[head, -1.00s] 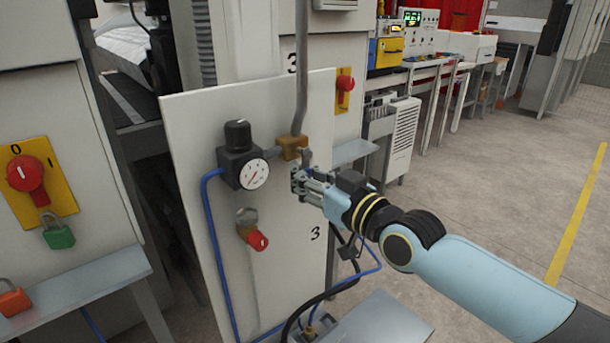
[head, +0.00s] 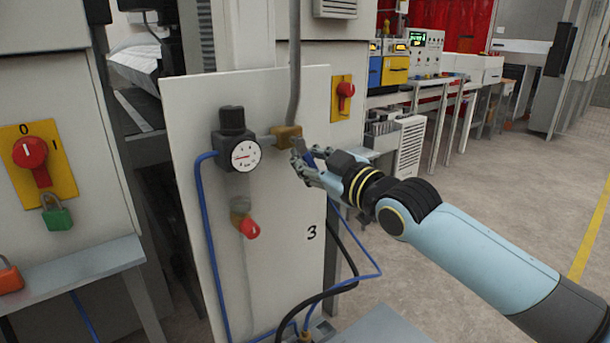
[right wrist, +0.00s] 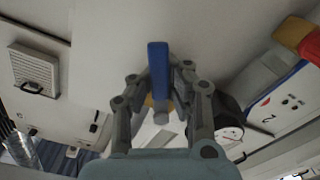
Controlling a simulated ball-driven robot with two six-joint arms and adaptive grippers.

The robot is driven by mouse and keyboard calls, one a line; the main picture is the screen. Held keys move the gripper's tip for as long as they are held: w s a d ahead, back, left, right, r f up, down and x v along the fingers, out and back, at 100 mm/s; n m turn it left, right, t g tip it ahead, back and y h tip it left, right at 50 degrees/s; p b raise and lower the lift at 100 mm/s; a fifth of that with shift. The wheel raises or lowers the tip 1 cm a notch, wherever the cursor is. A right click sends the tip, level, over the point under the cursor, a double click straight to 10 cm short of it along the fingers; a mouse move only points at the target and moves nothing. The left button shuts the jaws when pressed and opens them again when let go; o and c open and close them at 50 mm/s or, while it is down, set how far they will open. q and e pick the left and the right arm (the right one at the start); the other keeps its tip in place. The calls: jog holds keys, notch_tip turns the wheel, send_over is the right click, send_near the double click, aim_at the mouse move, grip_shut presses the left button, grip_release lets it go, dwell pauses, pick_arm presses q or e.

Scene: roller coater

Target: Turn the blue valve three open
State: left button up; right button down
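The blue valve three has a flat blue handle (head: 309,158) beside the brass fitting (head: 286,137) on the white panel marked 3. My right gripper (head: 302,163) is at this handle, coming from the right. In the right wrist view the blue handle (right wrist: 158,68) stands between the two fingers (right wrist: 160,82), which close in on it from both sides. The fingers partly hide the handle in the head view, so its exact angle is hard to tell. A round gauge (head: 245,156) sits left of the fitting, its red needle pointing left. My left gripper is out of view.
A red-handled valve (head: 247,227) is below the gauge. A blue hose (head: 203,230) runs down the panel (head: 285,260). A red rotary switch (head: 345,90) is behind, on the right. A yellow-plated switch (head: 30,155) with a green padlock (head: 56,214) is at left.

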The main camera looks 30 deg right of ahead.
aim_at(317, 167)
jog(key=n, duration=0.1)
jog(key=d+n+b, duration=0.1)
jog(key=shift+f+n, duration=0.2)
jog(key=shift+n, duration=0.2)
jog(key=shift+d+r+n+b, duration=0.25)
jog(key=shift+n+b, duration=0.15)
jog(key=shift+n, duration=0.5)
jog(key=n, duration=0.2)
jog(key=r+n+b, duration=0.1)
jog(key=shift+d+r+n, duration=0.1)
jog(key=shift+d+n, duration=0.15)
jog(key=shift+n, duration=0.05)
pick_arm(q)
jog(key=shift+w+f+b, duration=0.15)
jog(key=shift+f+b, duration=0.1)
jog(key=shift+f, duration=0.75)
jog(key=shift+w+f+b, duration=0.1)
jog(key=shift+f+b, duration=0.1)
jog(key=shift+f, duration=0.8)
pick_arm(e)
jog(key=shift+d+r+n, duration=0.1)
jog(key=shift+r+n, duration=0.3)
jog(key=shift+n, duration=0.55)
jog(key=shift+d+r+n, duration=0.1)
jog(key=shift+r+n, duration=0.25)
jog(key=shift+n, duration=0.6)
